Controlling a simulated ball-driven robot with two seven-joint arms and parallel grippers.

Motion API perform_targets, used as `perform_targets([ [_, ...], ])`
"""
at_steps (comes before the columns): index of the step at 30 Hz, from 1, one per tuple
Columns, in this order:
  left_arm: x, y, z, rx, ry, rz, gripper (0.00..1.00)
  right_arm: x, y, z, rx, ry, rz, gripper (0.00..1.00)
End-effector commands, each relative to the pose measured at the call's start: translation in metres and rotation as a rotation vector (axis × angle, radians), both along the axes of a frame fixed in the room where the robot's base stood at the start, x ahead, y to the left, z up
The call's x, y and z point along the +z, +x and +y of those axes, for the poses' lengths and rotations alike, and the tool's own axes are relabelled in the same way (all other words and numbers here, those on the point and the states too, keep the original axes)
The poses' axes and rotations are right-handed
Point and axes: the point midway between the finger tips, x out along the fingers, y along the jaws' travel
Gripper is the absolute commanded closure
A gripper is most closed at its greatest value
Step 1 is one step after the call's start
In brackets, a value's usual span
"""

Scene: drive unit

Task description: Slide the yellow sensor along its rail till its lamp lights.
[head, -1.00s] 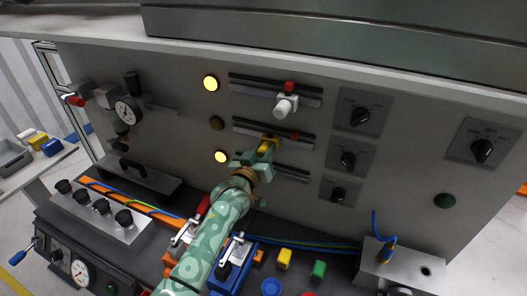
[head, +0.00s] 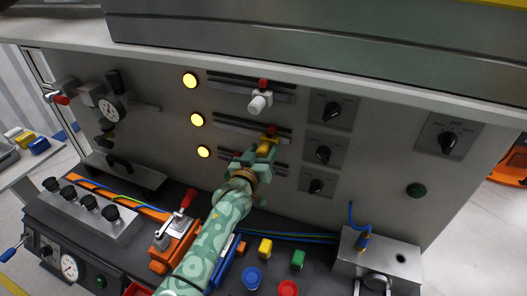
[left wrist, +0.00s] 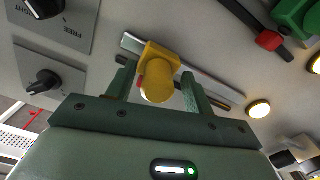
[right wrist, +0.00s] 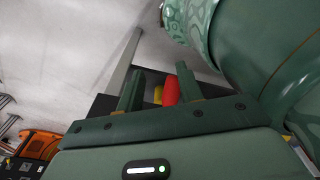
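The yellow sensor (head: 265,144) sits on the middle rail (head: 232,129), toward its right end, just below a red piece (head: 271,129). The round lamp (head: 197,119) at that rail's left end glows yellow. My left gripper (head: 257,153) is at the sensor. In the left wrist view, its two fingers (left wrist: 158,80) stand either side of the sensor (left wrist: 160,82), with narrow gaps showing, so it looks open around it. A lit lamp (left wrist: 258,108) shows beyond the rail there. My right gripper (right wrist: 158,90) is open, with nothing held between its fingers.
A white sensor (head: 259,102) is on the upper rail, with a lit lamp (head: 190,81). The lower rail's lamp (head: 203,152) is lit too. Dials (head: 323,154) stand right of the rails. Below are a red-handled clamp (head: 187,199), coloured blocks (head: 265,248) and a metal box (head: 378,258).

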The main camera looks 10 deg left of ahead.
Motion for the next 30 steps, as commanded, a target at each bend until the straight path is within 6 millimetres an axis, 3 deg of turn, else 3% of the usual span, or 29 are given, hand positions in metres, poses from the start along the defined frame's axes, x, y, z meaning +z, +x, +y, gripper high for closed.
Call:
perform_targets([
  [3, 0.0, 0.0, -0.001, -0.001, -0.001, 0.001, 0.48, 0.0, 0.001, 0.007, 0.001, 0.009, -0.001, 0.64],
  [11, -0.001, -0.012, 0.002, -0.001, -0.001, 0.002, 0.48, 0.002, 0.001, -0.008, 0.003, -0.01, -0.002, 0.64],
  [24, -0.001, -0.121, 0.021, -0.002, 0.002, 0.002, 0.48, 0.008, 0.002, -0.008, 0.001, -0.011, -0.003, 0.64],
  [30, -0.001, -0.152, 0.026, -0.001, 0.002, 0.001, 0.48, 0.007, 0.002, -0.007, 0.001, -0.01, -0.003, 0.64],
])
